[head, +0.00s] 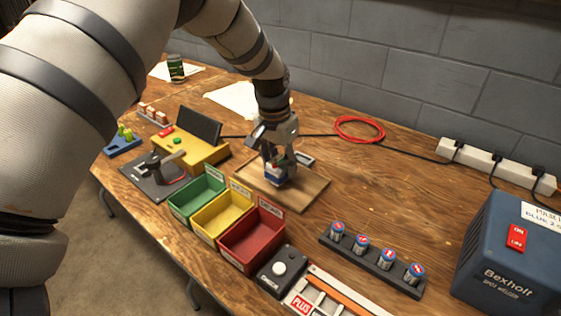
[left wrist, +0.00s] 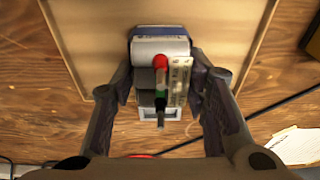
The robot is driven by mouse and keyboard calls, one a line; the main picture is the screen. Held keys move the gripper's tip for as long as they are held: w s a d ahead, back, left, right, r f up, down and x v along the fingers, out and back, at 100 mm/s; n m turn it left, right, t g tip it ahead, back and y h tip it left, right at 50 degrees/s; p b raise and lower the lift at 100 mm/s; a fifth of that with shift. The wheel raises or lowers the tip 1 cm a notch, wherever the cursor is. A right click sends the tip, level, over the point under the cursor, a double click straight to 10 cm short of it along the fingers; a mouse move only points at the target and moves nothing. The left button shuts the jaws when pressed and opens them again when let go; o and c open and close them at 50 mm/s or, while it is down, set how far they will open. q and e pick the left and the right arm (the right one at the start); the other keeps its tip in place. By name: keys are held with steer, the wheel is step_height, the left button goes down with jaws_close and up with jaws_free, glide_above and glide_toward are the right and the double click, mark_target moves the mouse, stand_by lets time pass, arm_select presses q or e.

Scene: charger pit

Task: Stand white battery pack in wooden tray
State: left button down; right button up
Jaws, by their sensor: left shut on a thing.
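The white battery pack (head: 276,178) has a blue part and is held between the fingers of my left gripper (head: 277,160), over the wooden tray (head: 313,199). My right gripper is not in view.
Green, yellow and red bins (head: 251,238) stand in front of the tray. A small grey device (head: 304,158) lies near its back edge. A black rack of cells (head: 372,261) and a blue welder (head: 510,262) stand at right. Bare wood lies right of the tray.

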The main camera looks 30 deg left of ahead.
arm_select(q)
steer(key=shift+f, duration=0.15)
steer(key=c, duration=0.8)
jaws_free()
steer(key=shift+c, duration=0.2)
steer(key=shift+r+p, duration=0.85)
steer(key=shift+r, duration=2.65)
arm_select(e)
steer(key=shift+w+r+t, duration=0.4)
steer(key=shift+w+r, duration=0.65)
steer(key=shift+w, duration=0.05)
